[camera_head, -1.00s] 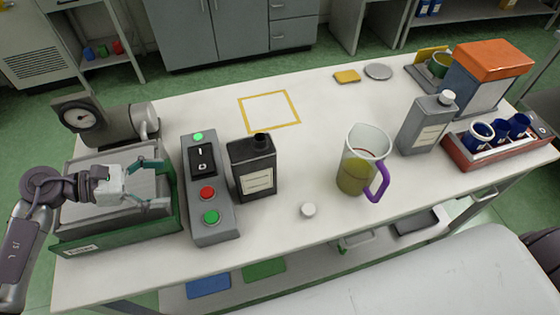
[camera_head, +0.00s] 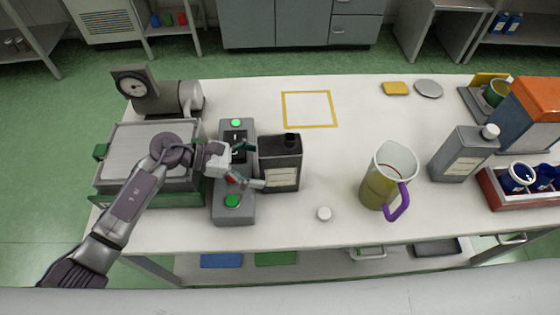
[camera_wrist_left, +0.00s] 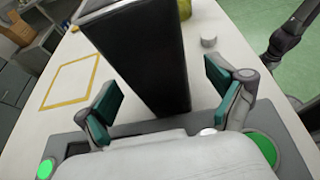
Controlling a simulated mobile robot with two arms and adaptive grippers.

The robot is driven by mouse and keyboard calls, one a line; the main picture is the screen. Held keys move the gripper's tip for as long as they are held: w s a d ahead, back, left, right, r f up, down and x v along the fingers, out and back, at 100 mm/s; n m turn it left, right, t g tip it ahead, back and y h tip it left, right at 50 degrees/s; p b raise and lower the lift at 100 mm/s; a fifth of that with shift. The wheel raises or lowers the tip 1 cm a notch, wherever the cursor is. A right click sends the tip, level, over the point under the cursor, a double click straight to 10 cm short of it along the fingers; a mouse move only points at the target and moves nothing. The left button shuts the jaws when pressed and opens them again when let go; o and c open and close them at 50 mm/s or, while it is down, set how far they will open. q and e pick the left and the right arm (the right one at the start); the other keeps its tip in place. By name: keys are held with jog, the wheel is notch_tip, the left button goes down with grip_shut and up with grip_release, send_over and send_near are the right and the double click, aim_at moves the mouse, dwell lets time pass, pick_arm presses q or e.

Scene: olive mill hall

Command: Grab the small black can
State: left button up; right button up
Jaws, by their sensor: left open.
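The small black can (camera_head: 280,165) stands upright on the white table, with a black cap and a pale label on its front. It is just right of the grey control box. My left gripper (camera_head: 253,166) is open above the control box, its fingers pointing right toward the can's left side. In the left wrist view the black can (camera_wrist_left: 140,55) rises between and beyond the open teal-padded fingers (camera_wrist_left: 157,95). My right gripper is not in view.
The control box (camera_head: 234,207) with green buttons lies under my left gripper. A jug (camera_head: 378,190) with a purple handle and a white cap (camera_head: 324,214) stand to the right. A grey can (camera_head: 462,155) is farther right. The yellow-outlined square (camera_head: 309,124) is empty.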

aim_at(275, 165)
pick_arm(q)
jog(key=p+x, duration=0.1)
jog(key=x, duration=0.1)
jog(key=p+x, duration=0.1)
jog(key=shift+w+d+r, duration=0.1)
jog(key=shift+w+d, duration=0.05)
jog(key=shift+d, duration=0.3)
jog(key=shift+d+f, duration=0.25)
jog(key=shift+a, duration=0.1)
jog(key=shift+c, duration=0.5)
jog(key=c, duration=1.6)
jog(key=shift+r, duration=0.1)
jog(key=shift+c, duration=0.2)
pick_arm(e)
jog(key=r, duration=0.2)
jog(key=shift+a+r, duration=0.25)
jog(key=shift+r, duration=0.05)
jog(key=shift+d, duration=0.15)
pick_arm(q)
jog(key=shift+w+r, duration=0.1)
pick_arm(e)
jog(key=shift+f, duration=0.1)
